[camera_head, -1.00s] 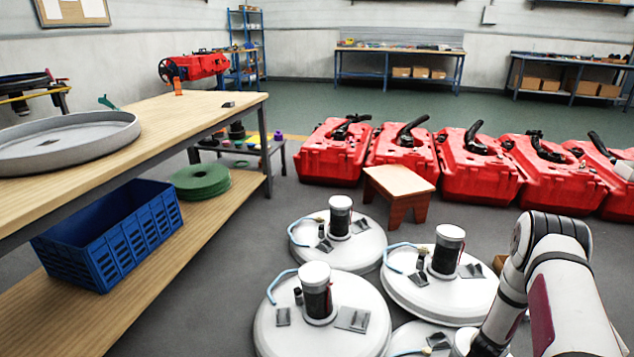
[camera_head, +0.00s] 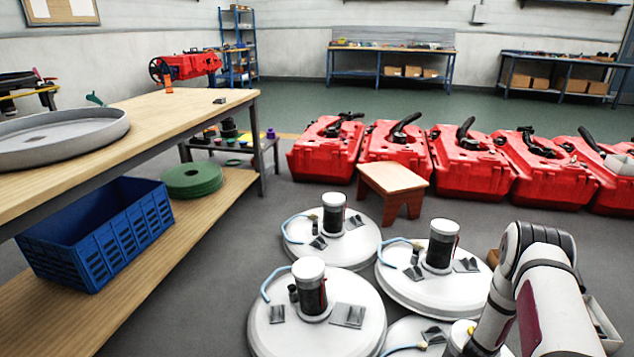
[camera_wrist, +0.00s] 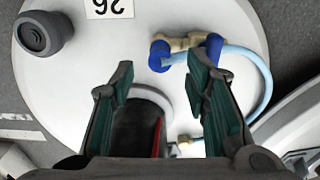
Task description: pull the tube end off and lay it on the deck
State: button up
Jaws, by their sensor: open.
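In the wrist view, a light blue tube (camera_wrist: 261,84) curves over a round white deck (camera_wrist: 90,72). Its upper end meets a brass fitting (camera_wrist: 184,43) with two blue collars (camera_wrist: 160,56). Its lower end reaches a small brass piece near the dark canister. My gripper (camera_wrist: 160,85) is open and empty.
A dark canister (camera_wrist: 135,130) stands on the deck between my fingers in the wrist view. A black knob (camera_wrist: 42,34) and a "26" label (camera_wrist: 108,8) are also there. Several similar white lids (camera_head: 365,318) lie close by. A wooden stool (camera_head: 393,179) and red tanks (camera_head: 467,165) stand behind.

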jog(key=shift+f+b, duration=2.15)
jog(key=shift+f, duration=0.65)
jog(key=shift+b, duration=0.3)
grip_shut()
jog(key=shift+r, duration=0.15)
jog(key=shift+r+p, duration=2)
jog(key=shift+r, duration=0.9)
